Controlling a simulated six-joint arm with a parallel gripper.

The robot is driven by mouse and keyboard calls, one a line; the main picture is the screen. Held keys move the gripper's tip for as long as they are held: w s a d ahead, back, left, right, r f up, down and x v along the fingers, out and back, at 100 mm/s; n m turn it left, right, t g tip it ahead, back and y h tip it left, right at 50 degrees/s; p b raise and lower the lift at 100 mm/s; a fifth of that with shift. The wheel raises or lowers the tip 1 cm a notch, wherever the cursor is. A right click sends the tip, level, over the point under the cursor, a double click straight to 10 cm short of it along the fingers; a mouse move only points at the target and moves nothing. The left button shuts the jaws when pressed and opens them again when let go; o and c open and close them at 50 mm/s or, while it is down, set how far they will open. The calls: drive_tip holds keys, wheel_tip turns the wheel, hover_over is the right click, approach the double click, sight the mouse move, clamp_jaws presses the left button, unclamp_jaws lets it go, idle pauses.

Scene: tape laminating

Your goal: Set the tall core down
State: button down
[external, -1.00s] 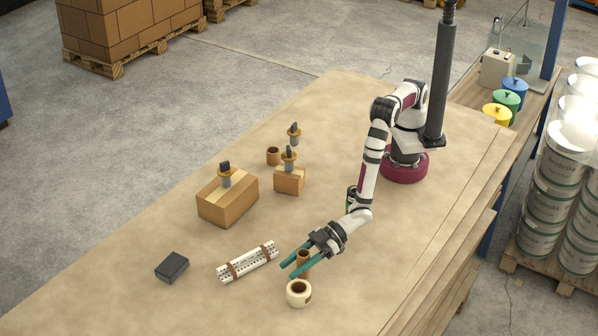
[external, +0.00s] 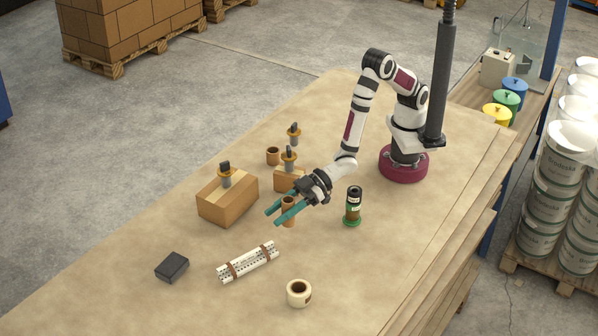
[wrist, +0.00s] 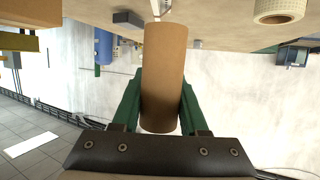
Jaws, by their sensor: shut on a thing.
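The tall core is a brown cardboard tube (external: 288,214), upright between the teal fingers of my gripper (external: 273,216) near the middle of the table. In the wrist view the tube (wrist: 164,75) fills the space between both green fingers (wrist: 160,108). My gripper is shut on it. The fingers hide part of the tube in the external view. I cannot tell whether its lower end touches the table.
A shorter brown core (external: 273,156) stands behind, near a small carton (external: 285,179). A larger carton (external: 228,201) is to the left. A dark-green bottle-like holder (external: 352,207) stands to the right. A cream tape roll (external: 299,293) and white strip bundle (external: 248,262) lie in front.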

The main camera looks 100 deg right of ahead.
drive_tip(key=s+a+m+h, duration=0.2)
drive_tip(key=s+a, duration=0.1)
drive_tip(key=s, duration=1.1)
drive_tip(key=shift+t, duration=0.3)
drive_tip(key=f, duration=1)
drive_tip(key=shift+s+d, duration=0.2)
drive_tip(key=shift+s, duration=0.15)
drive_tip(key=shift+c, duration=2.2)
unclamp_jaws()
drive_tip(key=shift+f, duration=0.1)
